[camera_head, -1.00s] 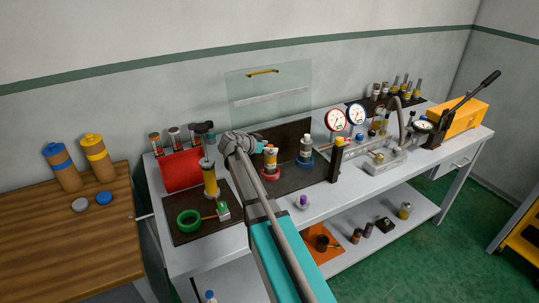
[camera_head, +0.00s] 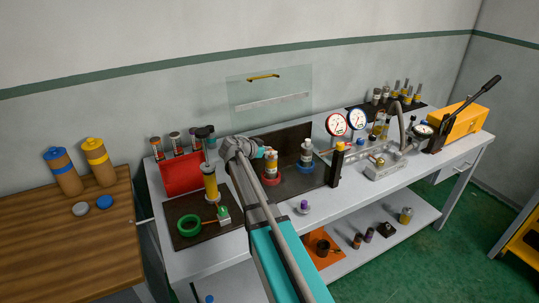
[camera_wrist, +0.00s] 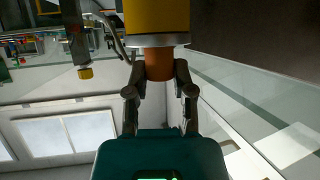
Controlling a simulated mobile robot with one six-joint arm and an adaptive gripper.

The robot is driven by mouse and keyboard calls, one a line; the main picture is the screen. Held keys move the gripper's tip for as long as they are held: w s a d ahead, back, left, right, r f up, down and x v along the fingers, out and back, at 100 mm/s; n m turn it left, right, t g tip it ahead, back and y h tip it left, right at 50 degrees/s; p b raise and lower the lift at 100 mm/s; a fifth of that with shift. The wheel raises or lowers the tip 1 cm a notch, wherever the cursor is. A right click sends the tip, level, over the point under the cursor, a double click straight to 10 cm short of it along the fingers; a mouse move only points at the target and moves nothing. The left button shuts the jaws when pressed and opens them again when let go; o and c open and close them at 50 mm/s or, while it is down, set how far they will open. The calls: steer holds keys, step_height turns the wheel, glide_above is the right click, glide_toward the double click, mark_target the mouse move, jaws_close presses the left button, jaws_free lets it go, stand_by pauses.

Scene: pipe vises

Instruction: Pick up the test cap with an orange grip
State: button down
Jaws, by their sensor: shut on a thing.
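The test cap's orange grip (camera_wrist: 159,64) is between my two fingers in the wrist view. My gripper (camera_wrist: 159,82) is shut on its sides. Beyond the grip are a silver band (camera_wrist: 160,40) and a yellow body (camera_wrist: 157,14), cut off by the top edge. In the head view my gripper (camera_head: 268,151) is at the top of a short upright cylinder (camera_head: 271,165), which stands in or just above a red ring (camera_head: 271,179). The cap there is mostly hidden by the gripper, and I cannot tell whether it is apart from the cylinder.
A similar cylinder (camera_head: 306,152) stands in a blue ring (camera_head: 305,167) close on the right. A dark post (camera_head: 337,165) stands beyond it. A tall yellow cylinder (camera_head: 210,186) and a green ring (camera_head: 189,225) are on the left. A clear panel (camera_head: 270,95) stands behind.

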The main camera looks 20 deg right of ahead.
steer(key=shift+r, duration=0.1)
steer(key=shift+r+p, duration=0.9)
steer(key=shift+p, duration=0.05)
steer(key=s+r+p, duration=1.1)
steer(key=s, duration=0.3)
steer(key=shift+d, duration=0.35)
steer(key=shift+s+a, duration=0.1)
steer(key=shift+s, duration=0.05)
